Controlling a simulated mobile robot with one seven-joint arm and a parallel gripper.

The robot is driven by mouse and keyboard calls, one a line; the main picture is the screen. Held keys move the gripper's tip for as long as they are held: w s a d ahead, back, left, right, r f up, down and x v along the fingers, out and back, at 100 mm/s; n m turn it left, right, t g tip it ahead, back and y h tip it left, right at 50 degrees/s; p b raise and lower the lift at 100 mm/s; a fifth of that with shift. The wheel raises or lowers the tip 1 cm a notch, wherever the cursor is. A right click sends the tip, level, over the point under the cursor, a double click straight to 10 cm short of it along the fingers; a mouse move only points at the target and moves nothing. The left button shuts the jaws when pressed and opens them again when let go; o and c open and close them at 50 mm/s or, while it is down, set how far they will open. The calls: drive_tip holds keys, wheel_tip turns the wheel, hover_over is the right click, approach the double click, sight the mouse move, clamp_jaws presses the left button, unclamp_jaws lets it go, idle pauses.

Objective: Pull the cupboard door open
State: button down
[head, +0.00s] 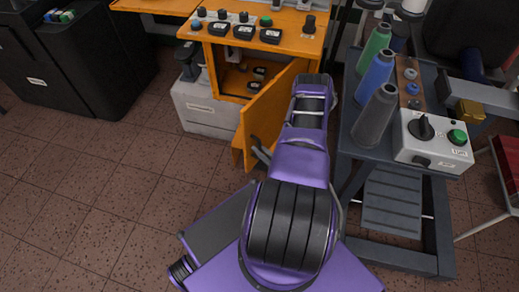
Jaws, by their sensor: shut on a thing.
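The orange cupboard (228,55) stands at the top middle of the head view. Its orange door (268,112) is hinged at the right and stands partly open, swung out towards me. The opening shows part of the inside, with small dark items on the shelf. My purple arm reaches up to the right of the door and covers part of its outer face. My gripper (262,154) is mostly hidden by the arm. A small grey part of it shows at the door's outer face, near the free edge, shut on the door's handle. The handle itself is hard to make out.
A dark trolley (348,130) with thread cones and a grey control box (432,142) stands close to the right of my arm. A pale box (205,108) sits left of the door. Black bins (80,65) stand at far left. The tiled floor at left is clear.

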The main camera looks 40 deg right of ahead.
sight(253, 126)
drive_tip(key=shift+d, duration=0.1)
drive_tip(key=c, duration=1.2)
unclamp_jaws()
drive_tip(key=shift+o, duration=0.2)
wheel_tip(253, 126, up, 10)
drive_tip(key=shift+p, duration=1.2)
